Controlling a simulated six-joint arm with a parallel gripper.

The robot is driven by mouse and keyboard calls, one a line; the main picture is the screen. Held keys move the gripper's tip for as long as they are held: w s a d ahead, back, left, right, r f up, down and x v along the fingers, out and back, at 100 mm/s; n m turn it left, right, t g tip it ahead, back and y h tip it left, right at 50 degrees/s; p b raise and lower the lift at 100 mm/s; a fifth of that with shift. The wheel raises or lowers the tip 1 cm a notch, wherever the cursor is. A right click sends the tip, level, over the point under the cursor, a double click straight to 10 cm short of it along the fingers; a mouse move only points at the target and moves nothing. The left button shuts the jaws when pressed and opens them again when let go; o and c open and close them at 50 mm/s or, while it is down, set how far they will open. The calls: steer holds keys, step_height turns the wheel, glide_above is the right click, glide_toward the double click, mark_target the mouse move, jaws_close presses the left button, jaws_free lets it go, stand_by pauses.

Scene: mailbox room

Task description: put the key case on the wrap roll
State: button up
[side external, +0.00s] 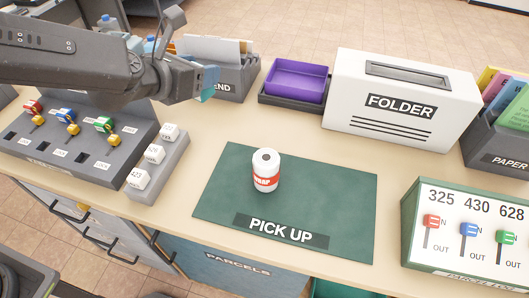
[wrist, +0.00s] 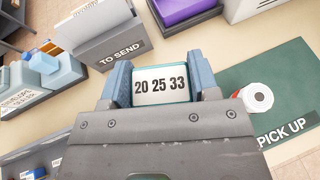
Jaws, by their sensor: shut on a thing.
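The wrap roll (side external: 266,172) is white with a red label and stands upright on the green PICK UP mat (side external: 218,208). It also shows at the right of the wrist view (wrist: 257,97). My gripper (side external: 208,80) is up in the air, left of and behind the roll. In the wrist view its blue-grey fingers (wrist: 162,84) are shut on a teal-edged case with a white face reading 20 25 33, which I take to be the key case (wrist: 161,86). In the side view only a teal part of the case shows.
A grey TO SEND box (side external: 235,78) stands behind my gripper. A purple tray (side external: 296,80) and a white FOLDER box (side external: 400,100) stand behind the mat. A grey block with white cubes (side external: 160,160) is left of the mat. The mat around the roll is clear.

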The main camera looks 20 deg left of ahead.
steer(key=s+d+r+h, duration=0.1)
steer(key=s+d+r, duration=0.1)
steer(key=s+d, duration=0.15)
glide_above(268, 155)
steer(key=shift+m, duration=0.4)
step_height(268, 155, down, 7)
steer(key=shift+r, duration=0.2)
steer(key=shift+f, duration=2.05)
steer(key=shift+f, duration=0.15)
steer(key=o, duration=1)
steer(key=shift+c, duration=0.2)
steer(key=shift+r, duration=0.2)
steer(key=v, duration=1.2)
